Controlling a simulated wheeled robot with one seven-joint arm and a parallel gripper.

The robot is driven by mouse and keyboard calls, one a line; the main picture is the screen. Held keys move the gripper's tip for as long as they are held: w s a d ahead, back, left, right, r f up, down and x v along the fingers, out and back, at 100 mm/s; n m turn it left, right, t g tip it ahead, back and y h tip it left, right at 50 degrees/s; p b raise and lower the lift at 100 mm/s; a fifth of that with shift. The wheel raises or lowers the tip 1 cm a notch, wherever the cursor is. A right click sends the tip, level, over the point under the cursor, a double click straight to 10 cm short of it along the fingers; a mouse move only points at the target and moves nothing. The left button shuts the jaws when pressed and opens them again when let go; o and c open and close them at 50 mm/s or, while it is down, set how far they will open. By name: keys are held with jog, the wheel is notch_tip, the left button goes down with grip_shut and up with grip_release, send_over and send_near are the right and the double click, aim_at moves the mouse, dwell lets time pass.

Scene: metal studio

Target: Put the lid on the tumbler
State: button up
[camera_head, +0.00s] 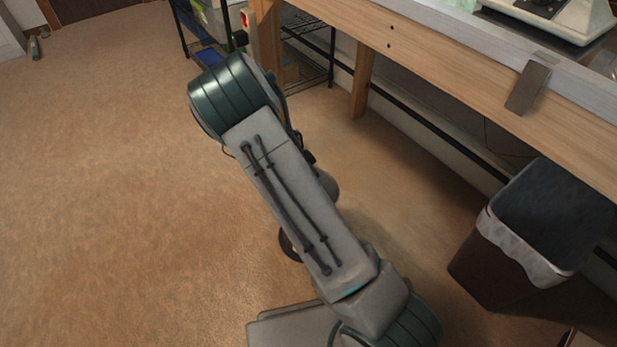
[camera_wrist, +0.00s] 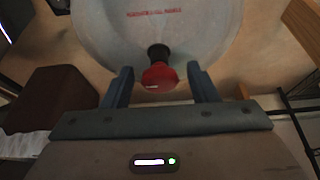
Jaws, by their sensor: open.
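I see neither the tumbler nor the lid in either view. My gripper (camera_wrist: 159,70) shows in the wrist view with its two dark fingers spread apart and nothing held between them. Behind the fingers in that view are a round pale surface and a red knob, which look like part of my own body. In the head view my arm is folded over the floor, and my gripper cannot be made out there.
A wooden workbench (camera_head: 480,75) runs along the upper right, with a white device (camera_head: 560,15) on top and a grey metal piece (camera_head: 528,88) at its edge. A lined bin (camera_head: 500,255) stands below. A dark shelf rack (camera_head: 318,50) stands behind.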

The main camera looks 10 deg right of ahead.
jog(key=p+v, duration=0.4)
jog(key=v, duration=0.7)
jog(key=s+d+r+n+y, duration=0.1)
jog(key=s+r+n+y, duration=0.1)
jog(key=s+r+n, duration=0.5)
jog(key=s+d+r+n+y, duration=0.2)
jog(key=s+r+n, duration=0.4)
jog(key=s+r, duration=0.6)
jog(key=shift+s+d+r+n, duration=0.15)
jog(key=shift+s+r+n, duration=0.25)
jog(key=shift+s, duration=2.6)
